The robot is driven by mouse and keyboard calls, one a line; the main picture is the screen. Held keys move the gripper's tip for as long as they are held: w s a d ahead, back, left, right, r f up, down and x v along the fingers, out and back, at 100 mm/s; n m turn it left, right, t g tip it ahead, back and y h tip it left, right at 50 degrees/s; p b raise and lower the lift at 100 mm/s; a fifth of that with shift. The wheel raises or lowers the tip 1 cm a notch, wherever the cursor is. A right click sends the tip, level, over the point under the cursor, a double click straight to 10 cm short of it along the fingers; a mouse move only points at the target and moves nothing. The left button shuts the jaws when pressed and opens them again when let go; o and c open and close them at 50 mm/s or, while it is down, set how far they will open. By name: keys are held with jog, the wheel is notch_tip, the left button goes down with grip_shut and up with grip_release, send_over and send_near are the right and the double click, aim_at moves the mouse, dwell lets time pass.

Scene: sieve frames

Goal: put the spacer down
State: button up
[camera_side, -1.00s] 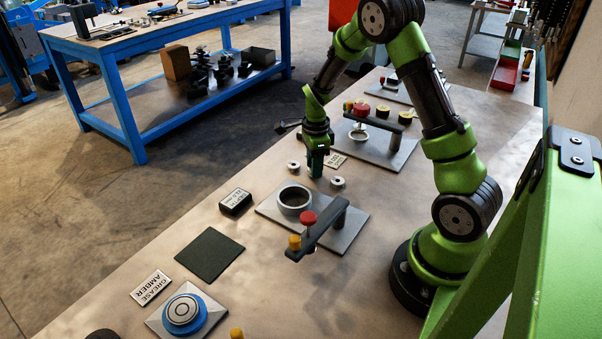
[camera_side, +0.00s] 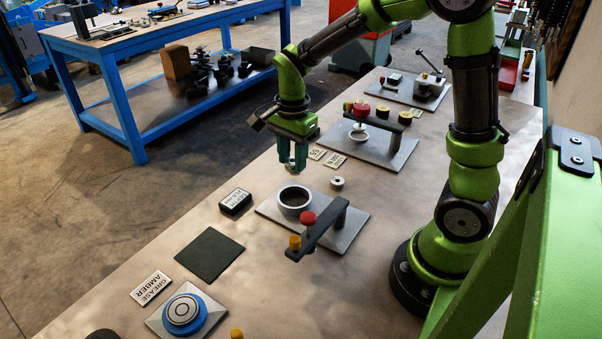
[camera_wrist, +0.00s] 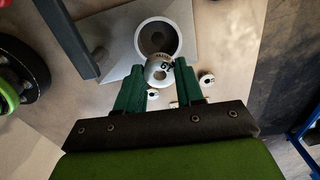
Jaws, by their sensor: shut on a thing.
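My gripper (camera_side: 292,165) points down with its teal fingers shut on the spacer. In the wrist view, the spacer (camera_wrist: 158,72) is a silver ring with dark lettering, held between the fingertips (camera_wrist: 158,82). In the side view, a small silver ring shows at the fingertips; I cannot tell whether it is the held spacer or a ring on the table behind it. The grey plate (camera_side: 345,238) with a round silver collar (camera_side: 294,200) lies in front of the gripper in the side view. The collar (camera_wrist: 158,37) is beyond the fingertips in the wrist view.
A loose ring (camera_side: 337,182) lies right of the gripper. A dark arm with a red knob (camera_side: 308,218) overhangs the plate. A black labelled block (camera_side: 235,202) and a dark mat (camera_side: 210,254) lie left. Another fixture plate (camera_side: 375,153) stands behind.

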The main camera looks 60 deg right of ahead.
send_over(295, 202)
jog(key=shift+n, duration=0.4)
notch_tip(295, 202, down, 6)
jog(key=shift+f, duration=2.15)
jog(key=shift+f, duration=0.15)
jog(key=o, duration=0.8)
jog(key=shift+f, duration=0.1)
